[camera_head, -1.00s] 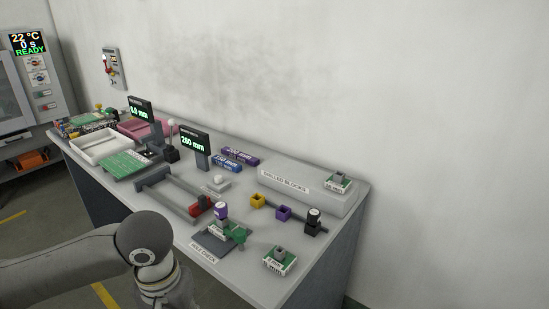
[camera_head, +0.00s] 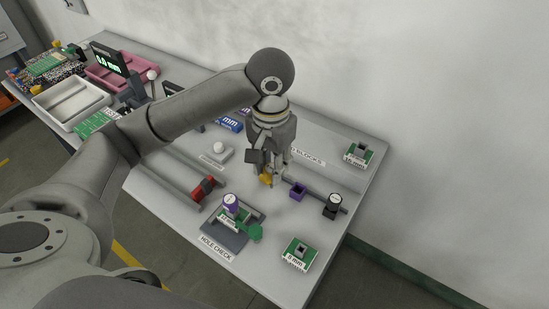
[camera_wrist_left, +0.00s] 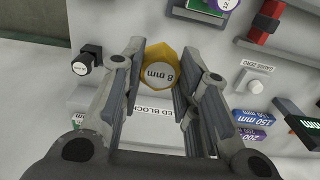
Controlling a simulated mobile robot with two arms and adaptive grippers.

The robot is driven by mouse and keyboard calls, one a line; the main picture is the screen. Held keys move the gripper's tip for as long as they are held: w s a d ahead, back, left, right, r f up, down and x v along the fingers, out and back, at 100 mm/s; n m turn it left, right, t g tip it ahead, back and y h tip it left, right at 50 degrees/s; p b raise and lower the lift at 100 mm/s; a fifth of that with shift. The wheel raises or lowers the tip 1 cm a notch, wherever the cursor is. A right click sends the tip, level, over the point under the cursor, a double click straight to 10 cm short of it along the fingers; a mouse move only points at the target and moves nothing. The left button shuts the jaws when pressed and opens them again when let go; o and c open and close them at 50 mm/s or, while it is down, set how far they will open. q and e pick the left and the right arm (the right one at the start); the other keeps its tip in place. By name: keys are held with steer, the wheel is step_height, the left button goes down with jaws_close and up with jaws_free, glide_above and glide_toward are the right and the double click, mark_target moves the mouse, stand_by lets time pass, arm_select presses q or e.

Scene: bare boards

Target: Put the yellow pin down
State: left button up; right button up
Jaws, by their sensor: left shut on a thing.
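The yellow pin (camera_wrist_left: 151,53), with a white face marked 8 mm, sits between the fingers of my left gripper (camera_wrist_left: 158,88), which is shut on it. In the head view my left gripper (camera_head: 267,172) points down over the rack of coloured sockets, and a bit of yellow (camera_head: 265,179) shows at its fingertips. The fingers hide most of the yellow socket's spot, so I cannot tell whether the pin is in the socket or above it. My right gripper is in neither current view.
The purple socket (camera_head: 298,192) and the black pin (camera_head: 333,206) are to the right on the rack. A green block (camera_head: 297,254) is near the front edge, another (camera_head: 359,154) at the back.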

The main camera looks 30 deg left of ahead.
arm_select(q)
steer(key=w+a+f+p, duration=0.1)
steer(key=w+a+f, duration=0.1)
steer(key=w+f, duration=0.1)
steer(key=w+a+f+p, duration=0.1)
steer(key=w+a+f, duration=0.1)
steer(key=f, duration=0.3)
steer(key=w+a+f+p, duration=0.1)
steer(key=w+a+f, duration=0.1)
steer(key=w+f, duration=0.2)
steer(key=shift+w+a+f+p, duration=0.1)
steer(key=shift+w+a+p, duration=0.15)
steer(key=shift+w+p, duration=0.15)
arm_select(e)
steer(key=r, duration=0.3)
steer(key=shift+s+d+r, duration=0.15)
steer(key=shift+d+r, duration=0.05)
steer(key=shift+d, duration=0.05)
arm_select(q)
steer(key=shift+f, duration=0.15)
arm_select(e)
steer(key=shift+d, duration=0.2)
arm_select(q)
steer(key=o, duration=1)
arm_select(e)
steer(key=shift+d, duration=0.1)
